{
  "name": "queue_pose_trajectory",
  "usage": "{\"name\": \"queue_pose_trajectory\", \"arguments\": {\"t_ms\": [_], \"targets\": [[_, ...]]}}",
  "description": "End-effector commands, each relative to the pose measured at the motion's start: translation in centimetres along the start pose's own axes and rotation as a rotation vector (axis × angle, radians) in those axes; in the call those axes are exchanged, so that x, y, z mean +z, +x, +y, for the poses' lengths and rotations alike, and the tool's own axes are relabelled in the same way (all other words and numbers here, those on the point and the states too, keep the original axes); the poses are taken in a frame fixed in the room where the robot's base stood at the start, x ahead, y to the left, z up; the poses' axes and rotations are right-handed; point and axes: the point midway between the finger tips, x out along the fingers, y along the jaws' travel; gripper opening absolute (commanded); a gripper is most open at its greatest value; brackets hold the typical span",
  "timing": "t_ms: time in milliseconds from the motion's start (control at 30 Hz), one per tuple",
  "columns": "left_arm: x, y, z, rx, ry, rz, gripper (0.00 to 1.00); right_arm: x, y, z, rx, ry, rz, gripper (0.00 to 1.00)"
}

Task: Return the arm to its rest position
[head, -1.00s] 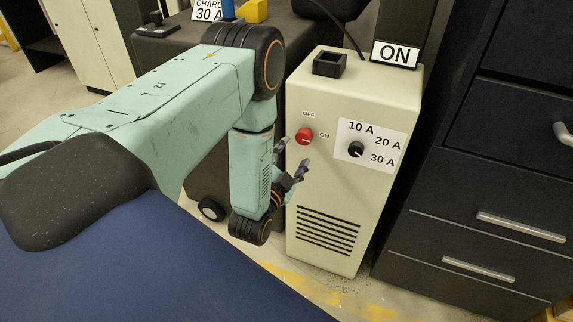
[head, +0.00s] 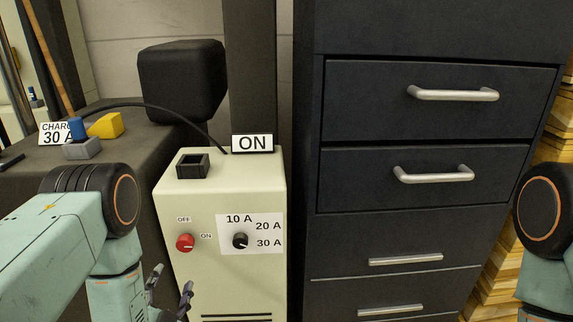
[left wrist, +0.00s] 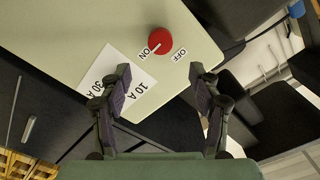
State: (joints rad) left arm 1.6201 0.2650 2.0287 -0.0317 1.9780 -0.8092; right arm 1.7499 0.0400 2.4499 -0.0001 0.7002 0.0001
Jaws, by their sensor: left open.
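My left gripper (head: 170,290) is open and empty in front of the cream charger cabinet (head: 268,190), at the lower left of the head view. In the left wrist view its two fingers (left wrist: 163,95) stand wide apart, with nothing between them but the cabinet face beyond. The red OFF/ON knob (head: 185,242) is just above the gripper, apart from it; it also shows in the left wrist view (left wrist: 159,40). The black current dial (head: 240,241) sits to its right, by the 10 A, 20 A and 30 A marks. Of my right arm only a joint shows at the right edge; its gripper is out of view.
An ON sign (head: 253,143) and an empty black socket (head: 193,165) are on the cabinet top. A dark drawer cabinet (head: 425,228) stands to the right. At left, a dark surface holds a yellow block (head: 106,125), a blue-and-grey piece (head: 82,147) and a CHARGE 30 A sign (head: 56,133).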

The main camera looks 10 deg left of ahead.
Motion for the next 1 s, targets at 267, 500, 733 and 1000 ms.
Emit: {"name": "queue_pose_trajectory", "arguments": {"t_ms": [267,500,733,1000], "targets": [[5.7,-4.0,6.5,0.277,-0.291,-0.351,0.63,0.0,0.0,0.0,0.000,0.000,0.000,0.60],[8.9,-15.1,12.4,0.543,-0.505,-0.856,0.63,0.0,0.0,0.0,0.000,0.000,0.000,0.60],[8.7,-27.3,13.0,0.689,-0.540,-1.322,0.63,0.0,0.0,0.0,0.000,0.000,0.000,0.60],[7.1,-30.5,11.8,0.754,-0.464,-1.405,0.63,0.0,0.0,0.0,0.000,0.000,0.000,0.60]]}}
